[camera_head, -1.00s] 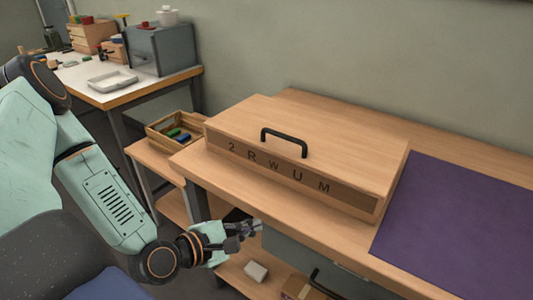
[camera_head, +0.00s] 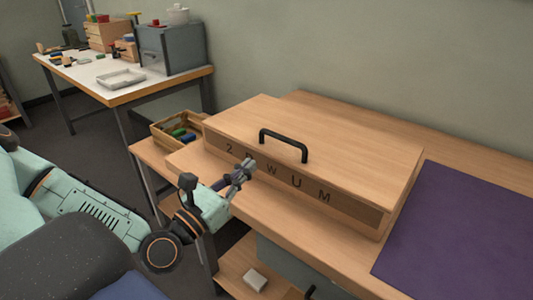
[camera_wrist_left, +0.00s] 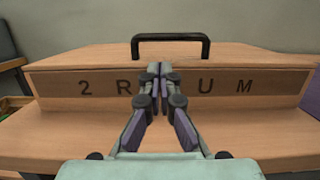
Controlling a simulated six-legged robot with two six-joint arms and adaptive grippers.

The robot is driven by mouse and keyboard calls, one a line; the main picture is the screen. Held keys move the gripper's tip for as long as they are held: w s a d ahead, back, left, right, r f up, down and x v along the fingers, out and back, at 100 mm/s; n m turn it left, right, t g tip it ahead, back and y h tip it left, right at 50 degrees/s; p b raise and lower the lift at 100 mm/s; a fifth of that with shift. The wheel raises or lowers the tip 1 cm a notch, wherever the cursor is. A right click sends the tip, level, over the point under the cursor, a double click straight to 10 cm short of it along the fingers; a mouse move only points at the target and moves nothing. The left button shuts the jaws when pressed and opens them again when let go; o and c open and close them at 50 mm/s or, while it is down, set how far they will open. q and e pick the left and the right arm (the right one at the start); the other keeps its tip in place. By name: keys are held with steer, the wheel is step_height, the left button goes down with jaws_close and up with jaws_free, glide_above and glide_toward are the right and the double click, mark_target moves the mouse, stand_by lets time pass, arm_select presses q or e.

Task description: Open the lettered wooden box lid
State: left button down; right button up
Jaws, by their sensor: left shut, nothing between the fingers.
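The wooden box (camera_head: 315,150) sits on the bench with its lid down. Its front bears a darker strip with letters, and a black handle (camera_head: 284,144) stands on the lid near the front edge. My left gripper (camera_head: 248,165) is shut and empty in front of the lettered strip, below and left of the handle in the head view. In the left wrist view, the gripper (camera_wrist_left: 160,72) points at the box front and hides the W. The handle (camera_wrist_left: 170,38) is just beyond and above the fingertips there. My right gripper is not in view.
A purple mat (camera_head: 465,225) lies on the bench right of the box. A wooden tray (camera_head: 165,132) with coloured pieces stands to its left. A white-topped table (camera_head: 85,78) with a grey cabinet (camera_head: 170,48) stands at the back left. A white block (camera_head: 255,279) lies on the lower shelf.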

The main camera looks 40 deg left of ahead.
arm_select(q)
steer(key=b+x, duration=0.4)
steer(key=x, duration=0.3)
steer(key=shift+b, duration=0.4)
steer(key=shift+w+a+f, duration=0.1)
steer(key=shift+w, duration=0.1)
